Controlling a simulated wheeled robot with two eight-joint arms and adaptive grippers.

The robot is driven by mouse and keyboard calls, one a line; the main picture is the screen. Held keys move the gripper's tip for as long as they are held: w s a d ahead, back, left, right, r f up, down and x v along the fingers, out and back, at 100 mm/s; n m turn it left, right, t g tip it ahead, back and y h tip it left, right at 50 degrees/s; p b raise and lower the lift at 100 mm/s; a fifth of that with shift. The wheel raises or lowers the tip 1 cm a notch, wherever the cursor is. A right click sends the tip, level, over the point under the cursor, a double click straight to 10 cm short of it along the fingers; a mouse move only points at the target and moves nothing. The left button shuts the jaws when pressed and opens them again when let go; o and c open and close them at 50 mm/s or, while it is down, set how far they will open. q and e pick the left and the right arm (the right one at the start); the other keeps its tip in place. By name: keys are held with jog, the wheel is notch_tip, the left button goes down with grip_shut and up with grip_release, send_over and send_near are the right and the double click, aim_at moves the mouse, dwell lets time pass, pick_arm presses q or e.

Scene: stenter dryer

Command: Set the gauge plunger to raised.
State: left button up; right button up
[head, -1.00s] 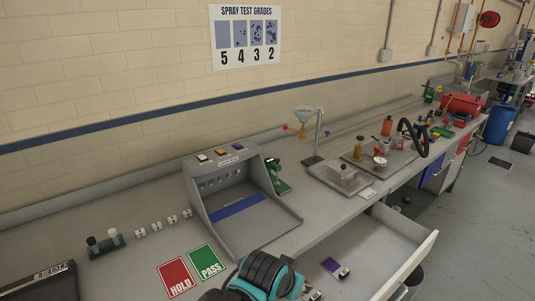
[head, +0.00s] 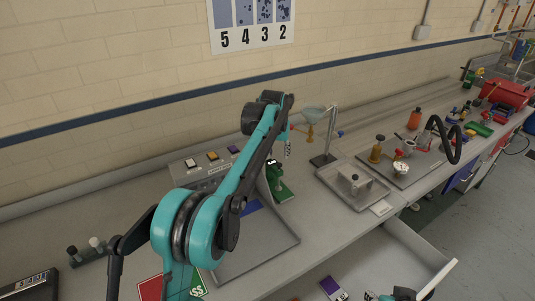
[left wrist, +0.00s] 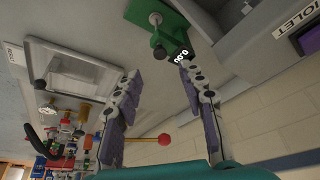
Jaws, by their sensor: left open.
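The gauge (head: 279,182) is a small green stand on the bench, just right of the grey light box. In the left wrist view the green gauge (left wrist: 164,22) shows at the top, with a lit readout, a grey round knob and a dark ball; I cannot tell how high its plunger sits. My left gripper (head: 288,150) is above and just behind the gauge in the head view. In the left wrist view the left gripper (left wrist: 160,85) is open and empty, its fingers apart and pointing towards the gauge. A black and teal part, probably my right gripper (head: 400,293), shows at the bottom edge.
The grey light box (head: 270,240) stands left of the gauge, partly behind my left arm. A funnel stand (head: 328,135) and a metal tray (head: 350,187) stand to its right. An open drawer (head: 385,262) juts out in front.

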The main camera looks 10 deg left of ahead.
aim_at(279, 164)
pick_arm(q)
jog(key=b+x, duration=0.2)
jog(key=x, duration=0.5)
jog(key=shift+w+f, duration=0.15)
jog(key=shift+f, duration=0.15)
jog(key=shift+c, duration=0.4)
grip_shut()
